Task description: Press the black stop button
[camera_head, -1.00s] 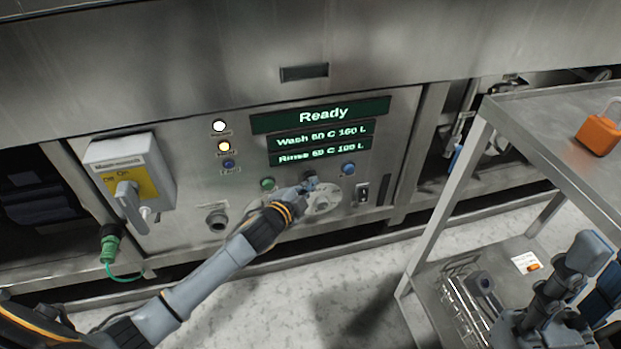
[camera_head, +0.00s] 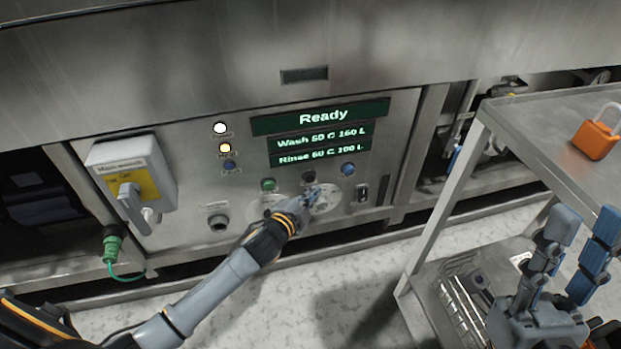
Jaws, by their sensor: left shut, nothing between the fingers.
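My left gripper (camera_head: 313,195) is shut and empty. Its tips appear just below the black button, which shows clear above them; I cannot tell the exact gap to the panel. My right gripper (camera_head: 582,226) is at the lower right by the cart, its two fingers spread and nothing between them.
A steel cart (camera_head: 505,110) stands at the right with an orange padlock (camera_head: 596,137) on top and a wire rack (camera_head: 462,305) on its lower shelf. A main switch box (camera_head: 130,170) with a yellow plate juts from the panel at the left. A green plug (camera_head: 112,246) hangs below it.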

